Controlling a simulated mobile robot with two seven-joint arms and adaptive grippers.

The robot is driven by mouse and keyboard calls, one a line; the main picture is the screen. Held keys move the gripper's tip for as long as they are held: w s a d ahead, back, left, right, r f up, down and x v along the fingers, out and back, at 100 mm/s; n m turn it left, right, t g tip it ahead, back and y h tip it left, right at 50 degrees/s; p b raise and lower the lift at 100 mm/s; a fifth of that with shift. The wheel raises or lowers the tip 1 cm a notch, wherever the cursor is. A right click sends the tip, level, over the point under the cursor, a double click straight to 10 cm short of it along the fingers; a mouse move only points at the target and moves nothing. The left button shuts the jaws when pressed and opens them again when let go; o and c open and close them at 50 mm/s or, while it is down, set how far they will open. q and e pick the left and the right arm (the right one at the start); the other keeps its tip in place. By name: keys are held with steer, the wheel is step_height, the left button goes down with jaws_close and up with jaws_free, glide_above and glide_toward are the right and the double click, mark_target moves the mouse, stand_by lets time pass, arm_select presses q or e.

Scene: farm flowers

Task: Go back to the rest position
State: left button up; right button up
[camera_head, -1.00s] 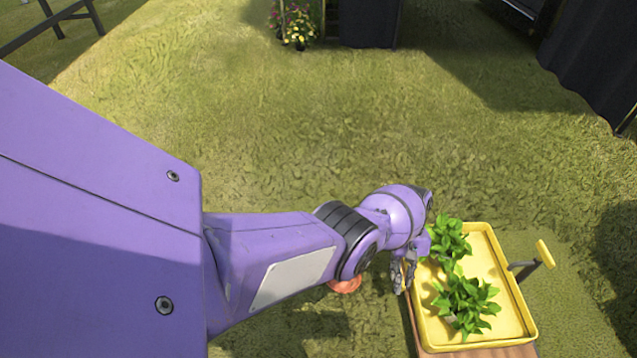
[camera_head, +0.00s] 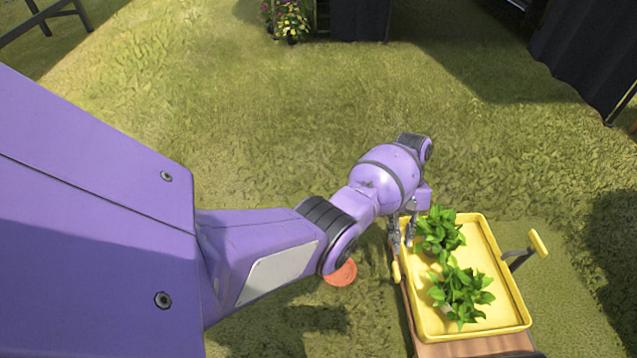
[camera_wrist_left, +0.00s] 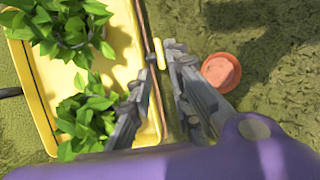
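My left gripper (camera_head: 403,240) is at the left edge of a yellow tray (camera_head: 487,247), its fingers pointing down. In the left wrist view the two fingers (camera_wrist_left: 161,60) are spread apart with nothing held between them. The tray's near yellow handle (camera_wrist_left: 160,53) shows between the fingertips, below them; I cannot tell how far. Two leafy green plants stand in the tray: one (camera_head: 440,235) close to the gripper, the other (camera_head: 461,294) lower in the picture. My right gripper is not in view.
The tray rests on a wooden surface (camera_head: 470,347) and has another yellow handle (camera_head: 538,242) on its right. An orange pot (camera_head: 340,273) is on the grass below my left forearm; it also shows in the wrist view (camera_wrist_left: 221,72). Open grass lies beyond. Flowers (camera_head: 291,20) stand far back.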

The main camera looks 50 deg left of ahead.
arm_select(q)
steer(key=shift+w+r, duration=0.3)
steer(key=shift+r, duration=0.3)
